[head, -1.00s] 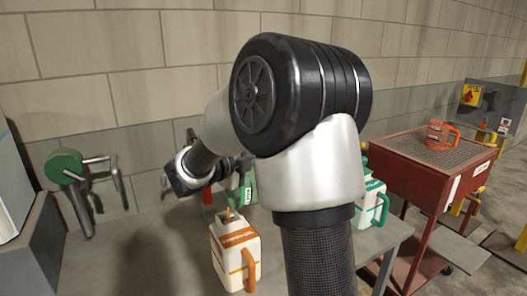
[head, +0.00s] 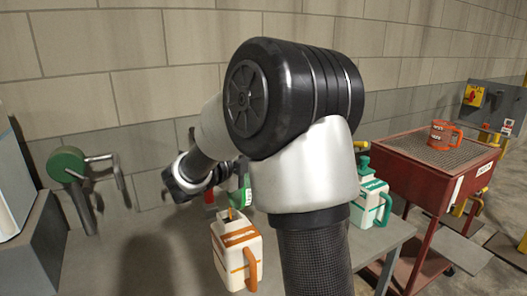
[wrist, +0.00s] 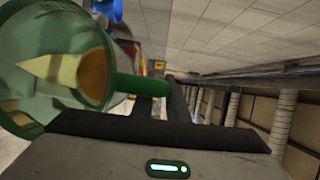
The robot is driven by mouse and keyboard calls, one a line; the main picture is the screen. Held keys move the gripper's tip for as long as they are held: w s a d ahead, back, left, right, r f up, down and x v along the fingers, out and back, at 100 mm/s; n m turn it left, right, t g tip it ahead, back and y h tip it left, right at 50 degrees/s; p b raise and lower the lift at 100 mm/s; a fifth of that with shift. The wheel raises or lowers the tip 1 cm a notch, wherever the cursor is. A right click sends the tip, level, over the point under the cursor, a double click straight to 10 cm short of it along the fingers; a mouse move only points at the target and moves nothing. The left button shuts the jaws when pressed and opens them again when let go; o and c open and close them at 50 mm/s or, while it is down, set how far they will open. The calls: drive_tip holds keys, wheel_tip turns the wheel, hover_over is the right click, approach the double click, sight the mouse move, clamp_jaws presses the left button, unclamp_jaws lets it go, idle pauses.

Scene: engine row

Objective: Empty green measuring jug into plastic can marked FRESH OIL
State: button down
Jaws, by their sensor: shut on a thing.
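My gripper (wrist: 158,98) is shut on the handle of the green measuring jug (wrist: 50,50). The jug is see-through green and looks tilted in the wrist view, with amber liquid inside. In the head view, only a small green part of the jug (head: 239,186) shows beside my arm, behind the white can with the orange label and handle (head: 237,252). A second white can with a green label and handle (head: 371,200) stands to the right of my arm. I cannot read FRESH OIL on either can. My arm hides the space between them.
The cans stand on a grey table (head: 345,262). A red cart (head: 420,170) at the right carries an orange jug (head: 441,135) on its mesh top. A green-headed fixture (head: 68,165) stands at the left by the block wall (head: 150,60).

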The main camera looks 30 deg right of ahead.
drive_tip(key=shift+a+h, duration=0.3)
drive_tip(key=shift+a, duration=0.15)
idle(0.3)
drive_tip(key=shift+a+r+n+t+h, duration=0.15)
drive_tip(key=shift+a+r+n+h, duration=0.15)
drive_tip(key=shift+a, duration=0.35)
drive_tip(key=shift+a+r+n+t+h, duration=0.2)
drive_tip(key=shift+a+h, duration=0.25)
drive_tip(key=shift+a, duration=0.25)
drive_tip(key=shift+a+r+n+t+h, duration=0.2)
drive_tip(key=shift+a+h, duration=0.15)
drive_tip(key=shift+a, duration=0.3)
idle(2.3)
idle(1.4)
